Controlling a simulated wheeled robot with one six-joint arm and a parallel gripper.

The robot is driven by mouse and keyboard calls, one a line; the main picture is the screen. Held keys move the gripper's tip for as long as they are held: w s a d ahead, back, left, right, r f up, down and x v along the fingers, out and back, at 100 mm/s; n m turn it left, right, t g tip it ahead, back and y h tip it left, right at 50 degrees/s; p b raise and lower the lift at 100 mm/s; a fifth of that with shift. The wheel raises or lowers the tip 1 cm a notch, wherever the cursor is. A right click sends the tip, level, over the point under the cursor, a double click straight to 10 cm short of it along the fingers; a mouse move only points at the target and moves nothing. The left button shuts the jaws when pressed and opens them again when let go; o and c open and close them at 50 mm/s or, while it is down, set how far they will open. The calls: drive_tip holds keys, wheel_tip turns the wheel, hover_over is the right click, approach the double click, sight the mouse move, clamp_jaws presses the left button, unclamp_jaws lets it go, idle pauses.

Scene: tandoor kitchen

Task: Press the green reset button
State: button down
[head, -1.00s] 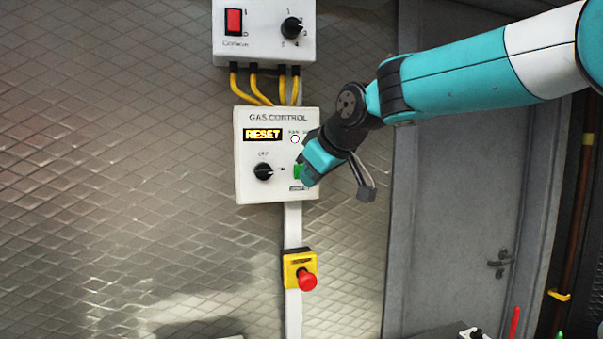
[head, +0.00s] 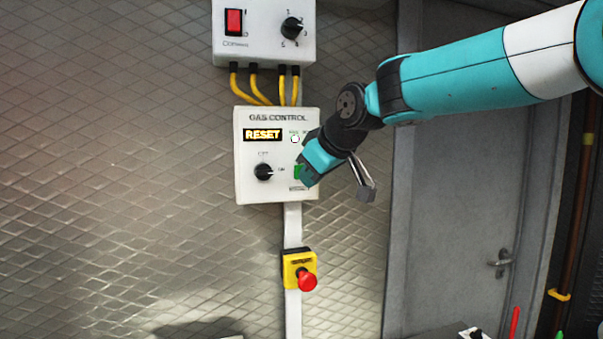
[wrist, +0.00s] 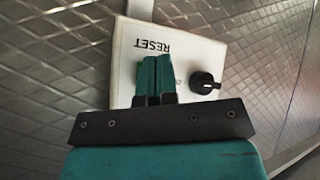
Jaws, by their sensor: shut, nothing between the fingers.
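The green reset button (head: 298,172) is on the lower right of the white gas control box (head: 244,188), partly hidden behind my gripper. The box's display (head: 263,135) reads RESET in yellow. My gripper (head: 307,180) is shut and empty, its tips right at the button in the head view; I cannot tell whether they touch it. In the wrist view, my shut fingers (wrist: 154,78) point at the box face (wrist: 205,52), just under the upside-down RESET label (wrist: 152,48), and cover most of the button.
A black knob (head: 263,172) is left of the button. Above is another box with a red switch (head: 234,21) and dial (head: 292,28), joined by yellow cables (head: 237,86). A red emergency button (head: 307,280) is below. A grey door (head: 455,220) stands right.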

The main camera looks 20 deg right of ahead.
drive_tip(key=shift+w, duration=0.4)
drive_tip(key=shift+w+p, duration=0.3)
drive_tip(key=shift+w, duration=0.15)
idle(0.6)
drive_tip(key=shift+s+b, duration=0.55)
drive_tip(key=shift+s, duration=0.3)
drive_tip(key=shift+s+b, duration=1.35)
drive_tip(key=shift+s, duration=1.15)
drive_tip(key=shift+f, duration=0.1)
